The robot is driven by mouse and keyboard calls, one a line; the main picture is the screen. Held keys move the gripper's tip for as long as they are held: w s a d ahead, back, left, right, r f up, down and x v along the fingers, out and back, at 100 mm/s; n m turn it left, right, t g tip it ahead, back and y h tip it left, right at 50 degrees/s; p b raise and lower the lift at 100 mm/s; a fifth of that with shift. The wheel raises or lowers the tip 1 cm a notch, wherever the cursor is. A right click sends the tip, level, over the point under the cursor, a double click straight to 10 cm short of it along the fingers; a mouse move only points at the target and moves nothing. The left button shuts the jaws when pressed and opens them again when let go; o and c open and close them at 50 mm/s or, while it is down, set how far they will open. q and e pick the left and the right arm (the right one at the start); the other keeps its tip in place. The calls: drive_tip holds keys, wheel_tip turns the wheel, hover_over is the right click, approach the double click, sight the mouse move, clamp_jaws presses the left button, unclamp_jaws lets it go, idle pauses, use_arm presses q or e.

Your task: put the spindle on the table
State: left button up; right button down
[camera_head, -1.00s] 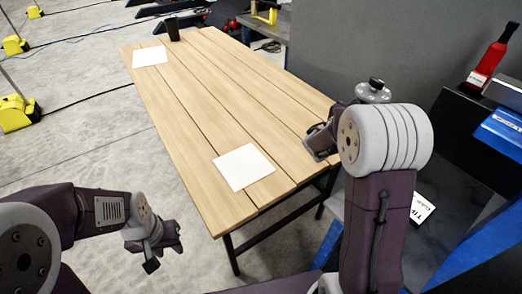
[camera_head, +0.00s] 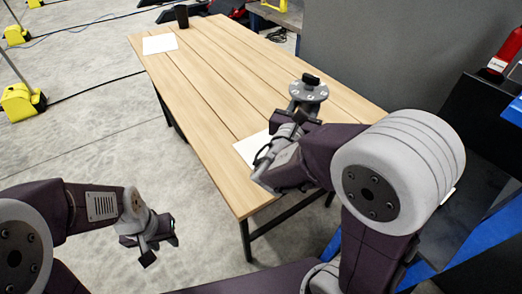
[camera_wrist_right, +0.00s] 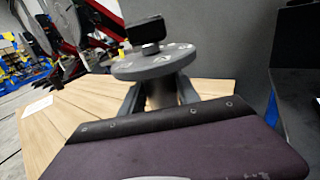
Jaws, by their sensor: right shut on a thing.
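The spindle (camera_head: 309,90) is a grey flanged disc with a black block on top and a shaft below. My right gripper (camera_head: 298,117) is shut on its shaft and holds it roughly upright. In the right wrist view the spindle (camera_wrist_right: 155,62) sits between the two fingers, disc above them. In the head view it appears over the right part of the wooden table (camera_head: 215,90); its height above the top is hard to judge. My left gripper (camera_head: 162,246) is empty and looks open, off the table's near left side.
A white sheet (camera_head: 250,149) lies on the near part of the table, partly hidden by my right arm. Another white sheet (camera_head: 160,43) and a black cup (camera_head: 181,16) are at the far end. The middle is clear. A grey panel (camera_head: 380,50) stands behind the right side.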

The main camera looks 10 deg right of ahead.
drive_tip(key=w+a+f+b, duration=0.3)
drive_tip(key=w+a+f, duration=0.4)
drive_tip(key=a+f, duration=0.2)
drive_tip(key=shift+w+a+f, duration=0.15)
drive_tip(key=shift+w+f, duration=0.15)
drive_tip(key=shift+f, duration=0.6)
drive_tip(key=shift+f, duration=0.1)
drive_tip(key=shift+f, duration=0.1)
drive_tip(key=c, duration=0.9)
unclamp_jaws()
